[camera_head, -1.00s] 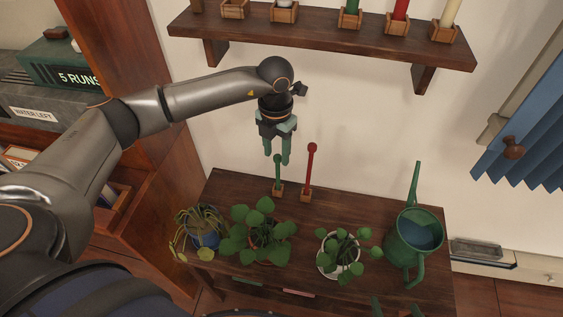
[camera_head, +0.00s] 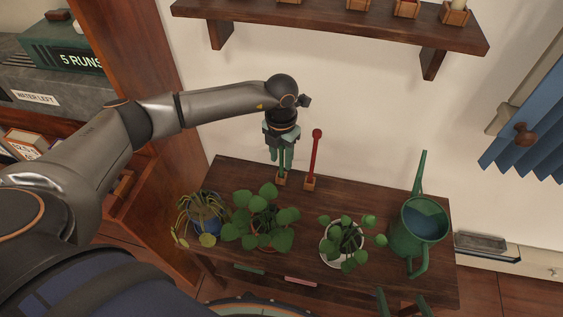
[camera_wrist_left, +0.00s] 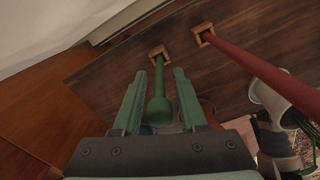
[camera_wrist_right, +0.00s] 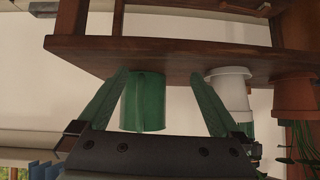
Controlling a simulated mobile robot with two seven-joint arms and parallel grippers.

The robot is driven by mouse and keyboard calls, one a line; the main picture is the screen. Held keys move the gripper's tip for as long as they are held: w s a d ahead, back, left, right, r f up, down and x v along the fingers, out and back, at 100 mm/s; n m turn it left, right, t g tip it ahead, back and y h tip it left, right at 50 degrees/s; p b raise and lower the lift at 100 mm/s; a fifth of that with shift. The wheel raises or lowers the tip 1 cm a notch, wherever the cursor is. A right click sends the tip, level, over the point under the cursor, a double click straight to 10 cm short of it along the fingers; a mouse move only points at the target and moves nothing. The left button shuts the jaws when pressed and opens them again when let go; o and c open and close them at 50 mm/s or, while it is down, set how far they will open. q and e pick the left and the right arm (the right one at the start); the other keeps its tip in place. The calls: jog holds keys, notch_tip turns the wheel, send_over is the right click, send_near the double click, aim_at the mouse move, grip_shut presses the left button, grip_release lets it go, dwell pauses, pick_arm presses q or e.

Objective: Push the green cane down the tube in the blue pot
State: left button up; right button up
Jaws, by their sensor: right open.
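The green cane (camera_head: 282,175) stands upright in a small wooden holder at the back of the table, its lower part showing below my left gripper (camera_head: 279,165). In the left wrist view the cane's knob (camera_wrist_left: 158,110) lies between my left fingers (camera_wrist_left: 160,95), with gaps on both sides, so they are open around it. The blue pot (camera_head: 207,229) stands at the table's left end, mostly covered by a drooping plant; I cannot make out a tube in it.
A red cane (camera_head: 314,158) stands in a holder just right of the green one. A leafy plant (camera_head: 262,218), a white pot (camera_head: 330,251) and a green watering can (camera_head: 412,240) fill the front. A wall shelf (camera_head: 330,20) hangs above.

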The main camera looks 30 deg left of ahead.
pick_arm(q)
grip_shut()
dwell(0.5)
